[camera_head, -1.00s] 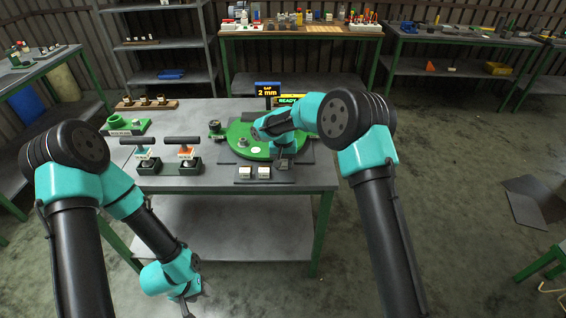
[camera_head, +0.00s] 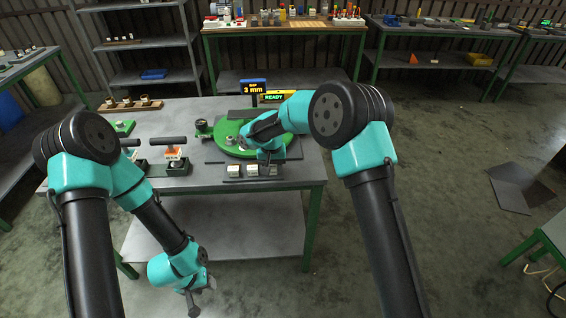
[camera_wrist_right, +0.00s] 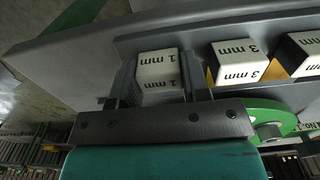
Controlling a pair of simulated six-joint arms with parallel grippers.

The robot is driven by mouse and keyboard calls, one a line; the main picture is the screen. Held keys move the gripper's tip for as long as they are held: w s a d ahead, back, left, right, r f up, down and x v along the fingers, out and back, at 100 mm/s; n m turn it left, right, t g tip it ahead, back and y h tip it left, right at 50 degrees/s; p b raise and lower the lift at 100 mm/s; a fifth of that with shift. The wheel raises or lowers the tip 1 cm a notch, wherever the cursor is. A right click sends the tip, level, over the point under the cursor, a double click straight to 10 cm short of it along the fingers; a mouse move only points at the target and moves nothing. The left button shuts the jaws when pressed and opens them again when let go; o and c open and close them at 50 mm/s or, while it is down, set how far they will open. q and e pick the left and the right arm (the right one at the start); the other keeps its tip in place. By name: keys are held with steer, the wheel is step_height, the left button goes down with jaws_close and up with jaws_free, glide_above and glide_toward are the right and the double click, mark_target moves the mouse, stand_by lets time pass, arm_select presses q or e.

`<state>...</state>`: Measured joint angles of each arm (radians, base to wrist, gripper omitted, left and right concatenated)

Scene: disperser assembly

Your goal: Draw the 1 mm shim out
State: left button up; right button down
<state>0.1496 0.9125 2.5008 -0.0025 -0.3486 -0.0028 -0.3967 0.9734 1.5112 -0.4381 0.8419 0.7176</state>
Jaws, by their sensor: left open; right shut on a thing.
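The 1 mm shim (camera_wrist_right: 158,68) is a white block with "1 mm" printed on two faces. It stands at one end of a row of labelled blocks, beside a 3 mm block (camera_wrist_right: 240,62). My right gripper (camera_wrist_right: 165,85) is shut on it, with one finger on each side. In the head view the right gripper (camera_head: 268,160) is at the right end of the block row, at the table's front edge. I cannot tell whether the block is clear of its seat. My left gripper (camera_head: 194,303) is open and empty, hanging low in front of the table.
A green round plate (camera_head: 232,143) lies just behind the right gripper. A display (camera_head: 254,88) reads "3 mm", with a "READY" sign (camera_head: 274,97) beside it.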

mark_target(272, 167)
steer(key=shift+s, duration=0.2)
steer(key=c, duration=0.6)
jaws_free()
step_height(272, 167, up, 18)
steer(key=shift+f, duration=0.25)
steer(key=shift+f, duration=0.1)
